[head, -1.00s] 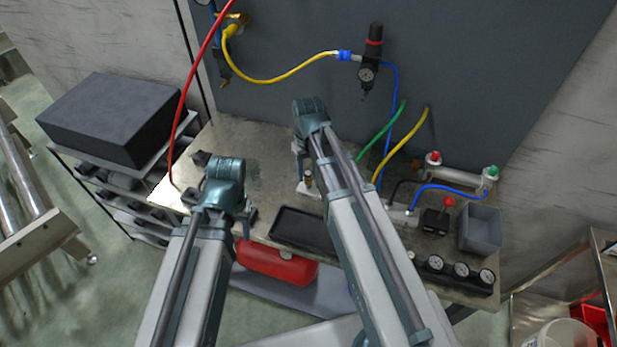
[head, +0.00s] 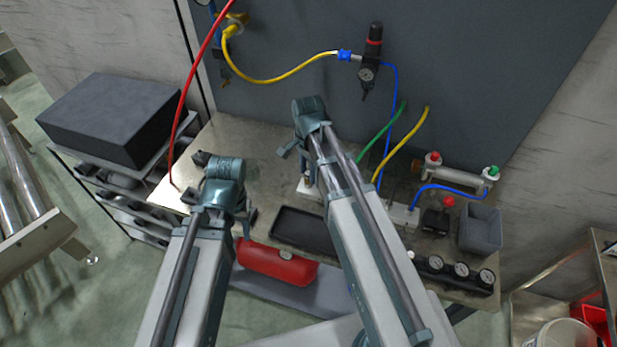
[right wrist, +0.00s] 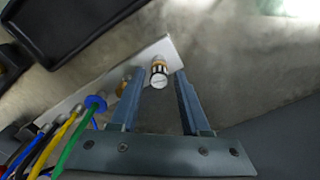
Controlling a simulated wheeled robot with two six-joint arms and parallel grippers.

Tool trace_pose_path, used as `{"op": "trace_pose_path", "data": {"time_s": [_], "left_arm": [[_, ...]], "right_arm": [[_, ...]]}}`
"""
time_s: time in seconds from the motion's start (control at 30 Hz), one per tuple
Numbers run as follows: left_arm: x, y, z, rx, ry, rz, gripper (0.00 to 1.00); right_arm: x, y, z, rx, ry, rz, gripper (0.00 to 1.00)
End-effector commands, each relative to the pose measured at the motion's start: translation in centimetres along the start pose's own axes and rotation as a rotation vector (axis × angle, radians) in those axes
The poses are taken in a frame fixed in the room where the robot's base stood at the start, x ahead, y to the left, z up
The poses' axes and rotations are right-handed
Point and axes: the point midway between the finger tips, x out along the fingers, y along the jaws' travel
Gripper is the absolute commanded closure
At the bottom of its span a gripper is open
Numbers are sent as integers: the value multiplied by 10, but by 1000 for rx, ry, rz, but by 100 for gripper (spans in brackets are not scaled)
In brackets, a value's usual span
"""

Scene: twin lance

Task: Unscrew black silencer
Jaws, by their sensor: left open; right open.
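In the right wrist view, a small upright fitting (right wrist: 159,73) with a pale round top, a dark band and a brass part stands on a pale metal strip (right wrist: 92,98). I see no plainly all-black silencer; this fitting may be it. My right gripper (right wrist: 160,82) is open, with its two fingers on either side of the fitting and gaps on both sides. In the head view my right gripper (head: 293,152) is over the bench, and its arm hides most of the strip. My left gripper (head: 196,178) is open over the bench's left end, with no fitting between its fingers.
A black tray (head: 300,229) lies on the bench (head: 255,140). Green, yellow and blue hoses run down to the strip beside my right gripper. A grey bin (head: 481,229), gauges (head: 460,270) and a red-knobbed valve (head: 447,203) stand to the right. A red hose (head: 187,85) hangs at left.

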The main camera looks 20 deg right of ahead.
Motion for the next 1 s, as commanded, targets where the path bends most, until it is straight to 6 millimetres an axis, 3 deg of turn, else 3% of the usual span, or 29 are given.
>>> {"op": "trace_pose_path", "data": {"time_s": [0.4, 0.73, 1.0], "left_arm": [[0, 0, 0, 0, 0, 0, 50], [0, 0, 0, 0, 0, 0, 50], [0, 0, 0, 0, 0, 0, 50]], "right_arm": [[0, 0, 0, 523, 0, 0, 54], [0, 0, 0, 582, 0, 0, 54], [0, -1, 0, 581, 0, -1, 100]]}}
